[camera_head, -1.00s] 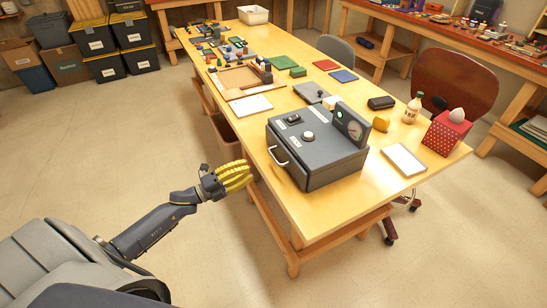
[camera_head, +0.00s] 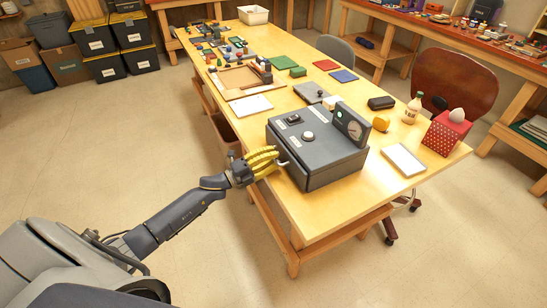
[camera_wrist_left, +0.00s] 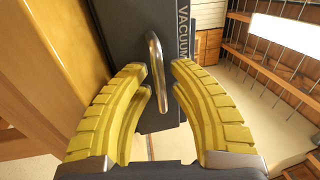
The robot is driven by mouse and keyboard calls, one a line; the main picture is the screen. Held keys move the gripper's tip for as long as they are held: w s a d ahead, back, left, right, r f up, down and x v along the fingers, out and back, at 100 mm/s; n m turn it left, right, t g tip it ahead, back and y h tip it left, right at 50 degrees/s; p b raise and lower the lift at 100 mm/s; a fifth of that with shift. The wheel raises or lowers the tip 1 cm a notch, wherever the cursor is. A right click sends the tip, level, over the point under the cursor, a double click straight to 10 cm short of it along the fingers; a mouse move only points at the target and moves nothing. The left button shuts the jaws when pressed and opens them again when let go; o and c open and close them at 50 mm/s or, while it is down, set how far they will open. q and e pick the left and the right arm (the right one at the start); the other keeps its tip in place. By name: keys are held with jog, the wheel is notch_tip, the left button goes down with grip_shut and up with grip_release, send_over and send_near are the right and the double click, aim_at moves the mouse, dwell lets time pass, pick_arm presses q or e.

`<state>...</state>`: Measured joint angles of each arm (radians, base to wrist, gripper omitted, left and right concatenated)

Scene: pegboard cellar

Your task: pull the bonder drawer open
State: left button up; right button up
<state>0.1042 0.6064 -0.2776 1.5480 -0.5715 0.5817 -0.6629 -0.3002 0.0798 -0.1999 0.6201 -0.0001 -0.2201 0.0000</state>
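The bonder (camera_head: 318,160) is a dark grey box with a dial gauge and knobs on top, standing on the wooden table. Its metal drawer handle (camera_wrist_left: 153,50) shows in the left wrist view, on a dark face marked "VACUUM". My left gripper (camera_head: 276,160) is at the handle side of the bonder and hides most of the handle in the head view. In the left wrist view its yellow fingers (camera_wrist_left: 161,80) are apart, with the handle between their tips and a gap visible on either side. The drawer looks shut. My right gripper is not in view.
A white sheet (camera_head: 250,105) and a wooden tray (camera_head: 237,82) lie on the table (camera_head: 345,207) beyond the gripper. A white tablet-like panel (camera_head: 404,160) and a red dotted box (camera_head: 446,135) are right of the bonder. The floor (camera_head: 120,150) left of the table is clear.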

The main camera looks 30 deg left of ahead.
pick_arm(q)
grip_shut()
dwell(0.4)
